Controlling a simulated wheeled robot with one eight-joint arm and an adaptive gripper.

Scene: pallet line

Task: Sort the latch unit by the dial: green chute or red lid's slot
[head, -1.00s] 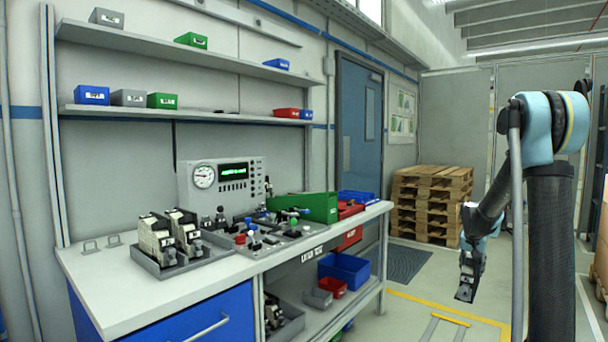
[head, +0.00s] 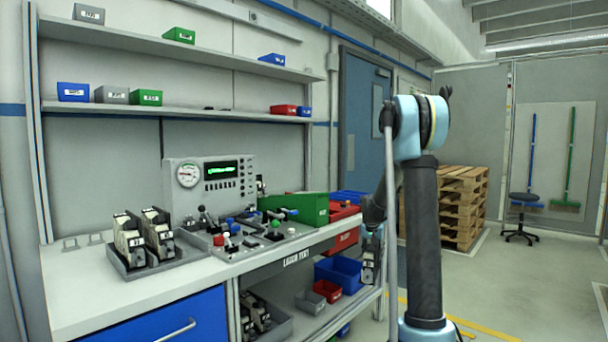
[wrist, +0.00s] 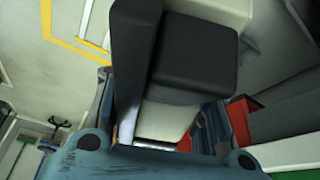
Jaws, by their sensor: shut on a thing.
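My gripper (head: 371,242) hangs beyond the bench's right end, shut on a dark and cream latch unit (head: 369,268). In the wrist view the held unit (wrist: 193,55) fills the middle, and it hides most of the fingers. The test panel has a round white dial (head: 188,174) and a lit green display; the needle is too small to read surely. A green chute-like bin (head: 312,208) stands on the bench's right part. A red box with a red lid (head: 345,212) is next to it; its slot cannot be made out.
Two more units stand in a grey tray (head: 128,270) on the bench's left. A fixture plate with levers and knobs (head: 245,246) lies mid-bench. Blue and red bins (head: 340,268) sit on the lower shelf. Pallets (head: 462,205) and a stool (head: 522,215) stand behind; the floor at right is clear.

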